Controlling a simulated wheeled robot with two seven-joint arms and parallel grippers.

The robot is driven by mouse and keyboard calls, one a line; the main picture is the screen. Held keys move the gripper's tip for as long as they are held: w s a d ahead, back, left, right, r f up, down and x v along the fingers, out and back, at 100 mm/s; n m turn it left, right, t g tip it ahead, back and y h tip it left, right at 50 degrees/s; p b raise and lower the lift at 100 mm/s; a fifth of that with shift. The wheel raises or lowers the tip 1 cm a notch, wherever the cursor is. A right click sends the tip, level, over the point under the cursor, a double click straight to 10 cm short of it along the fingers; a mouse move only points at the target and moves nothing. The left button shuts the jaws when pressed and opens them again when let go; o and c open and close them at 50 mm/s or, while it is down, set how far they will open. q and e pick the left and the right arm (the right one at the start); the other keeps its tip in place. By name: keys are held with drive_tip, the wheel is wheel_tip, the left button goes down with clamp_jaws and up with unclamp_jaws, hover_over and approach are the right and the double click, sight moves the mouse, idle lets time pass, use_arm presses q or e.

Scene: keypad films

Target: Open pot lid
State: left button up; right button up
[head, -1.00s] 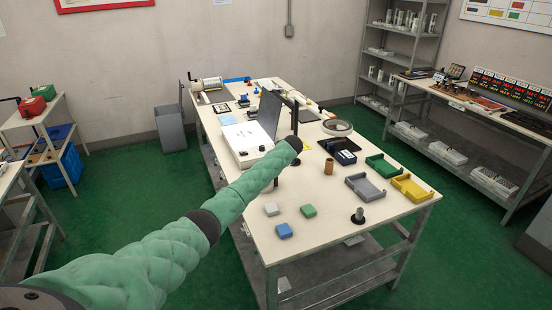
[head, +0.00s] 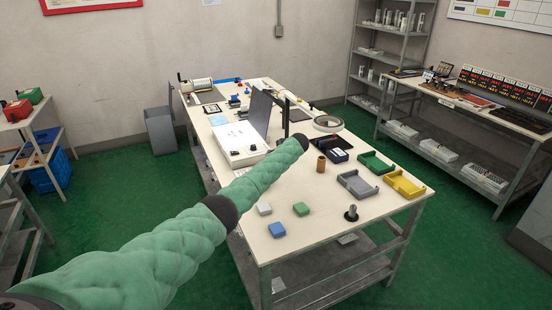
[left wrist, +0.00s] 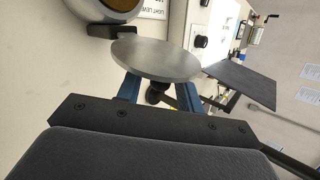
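My left gripper (left wrist: 159,96) shows in the left wrist view as two blue fingers around the dark knob of a round grey metal lid (left wrist: 155,58). The lid sits clear of the rounded metal vessel, probably the pot (left wrist: 110,14), which is cut off at the top left and shows a tan inside. The gaps at the knob are hard to judge. In the head view my green left arm reaches over the table; its gripper and the lid are hidden behind the arm's end. A round, grey-rimmed thing (head: 341,125), likely the pot, stands just beyond. My right gripper is not in view.
The white table (head: 330,220) carries a white box device (head: 234,152), a brown cup (head: 321,164), grey (head: 358,185) and yellow (head: 403,186) trays, and small blocks (head: 277,230). A dark flat panel (left wrist: 243,84) shows beside the lid. The table's near right area has bare room.

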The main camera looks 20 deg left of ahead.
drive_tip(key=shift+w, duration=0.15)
